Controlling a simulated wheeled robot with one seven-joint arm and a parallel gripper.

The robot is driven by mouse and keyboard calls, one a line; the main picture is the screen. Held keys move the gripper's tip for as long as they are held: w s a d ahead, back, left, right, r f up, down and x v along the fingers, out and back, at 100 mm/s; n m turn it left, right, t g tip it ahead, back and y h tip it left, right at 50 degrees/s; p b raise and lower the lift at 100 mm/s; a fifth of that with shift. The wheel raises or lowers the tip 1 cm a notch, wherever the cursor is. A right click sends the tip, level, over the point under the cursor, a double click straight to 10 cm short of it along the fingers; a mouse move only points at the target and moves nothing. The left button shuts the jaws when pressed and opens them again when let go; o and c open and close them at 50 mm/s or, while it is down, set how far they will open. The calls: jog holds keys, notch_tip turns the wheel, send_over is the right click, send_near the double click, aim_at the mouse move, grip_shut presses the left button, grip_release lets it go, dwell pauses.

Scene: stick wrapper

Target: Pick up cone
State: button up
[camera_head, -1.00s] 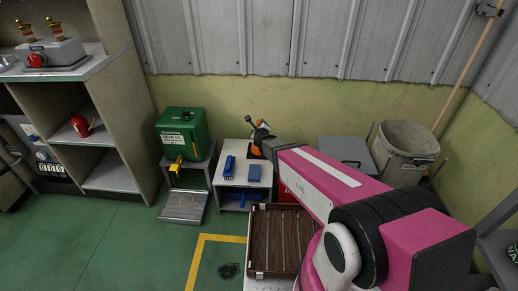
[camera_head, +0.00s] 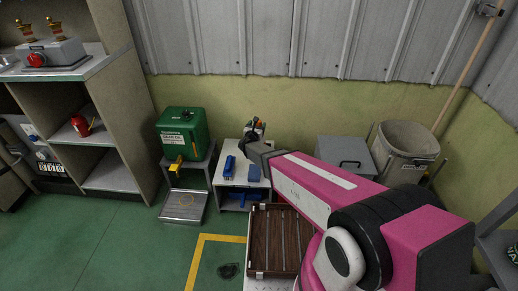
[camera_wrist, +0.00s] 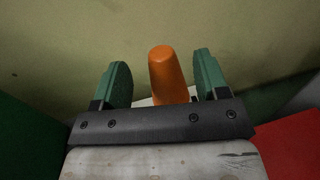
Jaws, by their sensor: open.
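An orange cone (camera_wrist: 166,78) stands between the two green fingers of my gripper (camera_wrist: 161,66) in the wrist view, with a gap on each side. Its rounded top points up and its base is hidden by the gripper body. My gripper is open and apart from the cone. In the head view, my gripper (camera_head: 252,129) is over the back of the small white table (camera_head: 262,184), and the cone is mostly hidden there.
Blue items (camera_head: 229,166) lie on the white table. A green box (camera_head: 182,132) stands on a stand to the left. A brown slatted crate (camera_head: 280,241) is in front. A grey bin (camera_head: 402,150) stands at the right, and the wall is close behind.

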aim_at(260, 121)
jog(key=x, duration=0.5)
jog(key=shift+w+d+f, duration=0.1)
jog(key=shift+f, duration=0.1)
grip_shut()
